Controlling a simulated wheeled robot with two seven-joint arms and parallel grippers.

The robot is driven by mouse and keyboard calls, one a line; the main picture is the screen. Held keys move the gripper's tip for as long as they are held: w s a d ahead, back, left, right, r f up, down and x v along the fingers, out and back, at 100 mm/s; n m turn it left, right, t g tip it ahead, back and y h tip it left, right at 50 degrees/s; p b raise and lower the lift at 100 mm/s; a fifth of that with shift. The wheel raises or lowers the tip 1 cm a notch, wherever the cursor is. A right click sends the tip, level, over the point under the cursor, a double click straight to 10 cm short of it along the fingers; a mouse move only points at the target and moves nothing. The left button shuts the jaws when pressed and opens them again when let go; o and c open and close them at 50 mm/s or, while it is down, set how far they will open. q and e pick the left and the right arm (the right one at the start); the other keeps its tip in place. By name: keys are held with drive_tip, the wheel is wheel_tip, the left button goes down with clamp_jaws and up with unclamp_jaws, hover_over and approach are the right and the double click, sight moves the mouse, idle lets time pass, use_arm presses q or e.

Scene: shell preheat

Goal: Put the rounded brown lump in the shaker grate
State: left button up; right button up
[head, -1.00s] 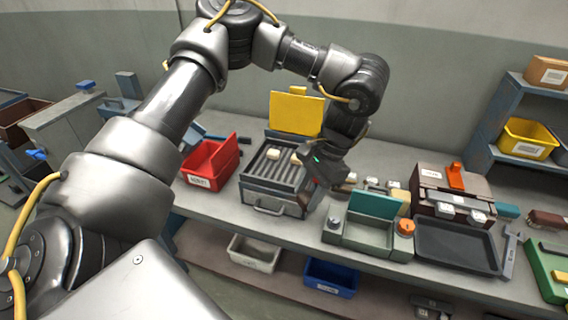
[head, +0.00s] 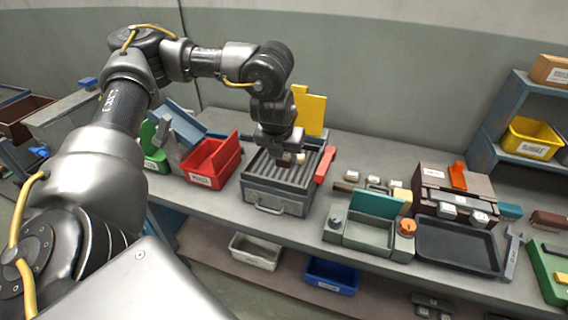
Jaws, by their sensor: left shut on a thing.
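The shaker grate (head: 265,181) is a grey box with dark slats on top and a handle at its front, standing on the bench in the head view. My left gripper (head: 284,158) is over the back part of the slats, pointing down. It is shut on the rounded brown lump (head: 285,160), of which only a small brownish patch shows below the fingers. I cannot tell whether the lump touches the slats. My right gripper is not in view.
A red bin (head: 212,163) stands left of the grate, and a yellow panel (head: 312,112) rises behind it. A red bar (head: 325,164) lies along its right side. A grey-green device (head: 368,232) and a black tray (head: 457,248) are further right.

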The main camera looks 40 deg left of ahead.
use_arm(q)
drive_tip(key=shift+a, duration=0.1)
drive_tip(key=shift+w+a+f, duration=0.2)
drive_tip(key=w+a+f+b, duration=0.1)
drive_tip(key=w+a+f, duration=0.3)
drive_tip(key=a, duration=0.2)
drive_tip(key=b, duration=0.3)
hover_over(272, 167)
drive_tip(key=d, duration=0.1)
drive_tip(key=f, duration=0.4)
drive_tip(key=shift+s+d+f, duration=0.1)
drive_tip(key=shift+s+f, duration=0.15)
drive_tip(key=shift+f, duration=0.15)
drive_tip(key=shift+w+a+f, duration=0.1)
drive_tip(key=shift+w+a, duration=0.05)
drive_tip(key=shift+a, duration=0.1)
drive_tip(key=shift+a+f+b, duration=0.15)
drive_tip(key=shift+f+b, duration=0.25)
drive_tip(key=shift+f, duration=1.15)
drive_tip(key=shift+w+a+f, duration=0.1)
drive_tip(key=shift+w+f, duration=0.05)
drive_tip(key=shift+f, duration=0.2)
drive_tip(key=shift+r, duration=0.1)
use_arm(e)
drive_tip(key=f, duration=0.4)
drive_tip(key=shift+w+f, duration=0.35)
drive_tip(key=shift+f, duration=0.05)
